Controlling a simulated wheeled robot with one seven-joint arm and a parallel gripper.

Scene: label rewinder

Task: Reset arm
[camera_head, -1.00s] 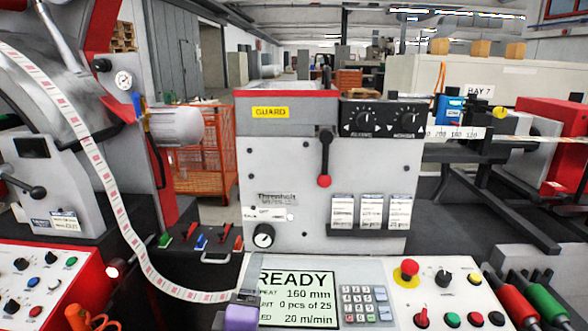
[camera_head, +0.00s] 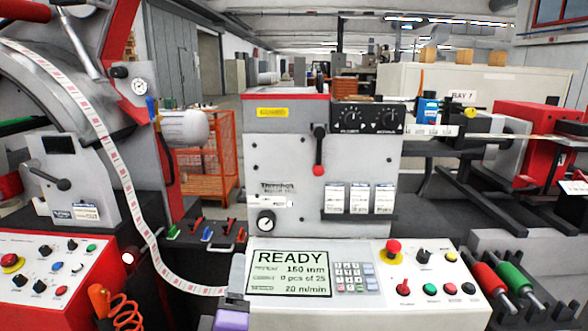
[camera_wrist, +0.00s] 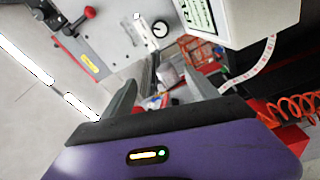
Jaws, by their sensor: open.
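My gripper (camera_wrist: 160,78) is open and empty in the wrist view, with its two grey fingers apart above my purple wrist housing. In the head view my purple housing (camera_head: 231,320) shows at the bottom edge, with a grey finger rising beside the left end of the display panel. The label rewinder's grey body (camera_head: 290,170) stands in the middle, with a red-knobbed lever (camera_head: 318,150) hanging down. Its display (camera_head: 290,273) reads READY and 0 pcs of 25. I cannot tell whether a finger touches the panel.
A printed label web (camera_head: 122,180) runs down from the left roll and passes just left of my gripper. An orange coiled cord (camera_head: 125,312) lies at lower left, by a red-edged control box (camera_head: 50,270). Red and green rollers (camera_head: 510,270) sit at right.

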